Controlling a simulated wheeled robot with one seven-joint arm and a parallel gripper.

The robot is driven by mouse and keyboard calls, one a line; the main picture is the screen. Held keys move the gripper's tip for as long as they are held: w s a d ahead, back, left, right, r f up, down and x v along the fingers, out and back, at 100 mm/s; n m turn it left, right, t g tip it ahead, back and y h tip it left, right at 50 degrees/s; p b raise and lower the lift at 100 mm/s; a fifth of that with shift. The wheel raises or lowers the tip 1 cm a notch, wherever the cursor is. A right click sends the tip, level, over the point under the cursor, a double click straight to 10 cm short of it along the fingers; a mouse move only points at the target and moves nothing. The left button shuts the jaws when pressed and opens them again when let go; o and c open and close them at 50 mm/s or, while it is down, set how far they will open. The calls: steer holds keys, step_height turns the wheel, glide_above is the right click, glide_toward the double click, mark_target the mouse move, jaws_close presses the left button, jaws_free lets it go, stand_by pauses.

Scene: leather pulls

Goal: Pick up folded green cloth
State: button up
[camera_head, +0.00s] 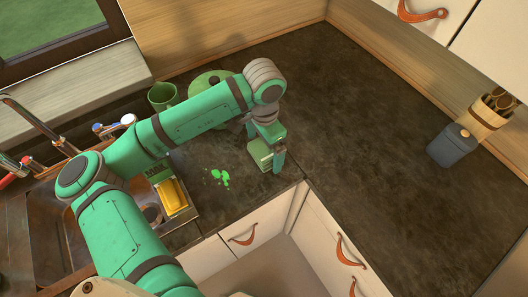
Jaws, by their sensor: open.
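A small block-like green thing, which looks like the folded green cloth (259,154), sits on the dark countertop near its inner corner. My gripper (271,156) points down right at it, with one finger showing along its right side. The jaws are open. The other finger is not clearly seen, and I cannot tell whether the gripper touches the cloth. My wrist and gripper cover part of the cloth's upper side.
Bright green splotches (219,177) mark the counter left of the cloth. A green mug (162,97) and a round green item (203,83) stand behind my arm. A yellow sponge (173,193) lies by the sink (68,225). A grey-blue container (451,146) stands right.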

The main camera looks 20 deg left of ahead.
steer(key=c, duration=1.1)
steer(key=shift+r, duration=0.5)
steer(key=s+d+r, duration=0.1)
steer(key=s+r, duration=0.3)
steer(key=s+d+r, duration=0.1)
steer(key=s+r, duration=0.3)
steer(key=s, duration=0.1)
steer(key=s+d+r, duration=0.2)
steer(key=s+r, duration=0.2)
steer(key=shift+s, duration=0.2)
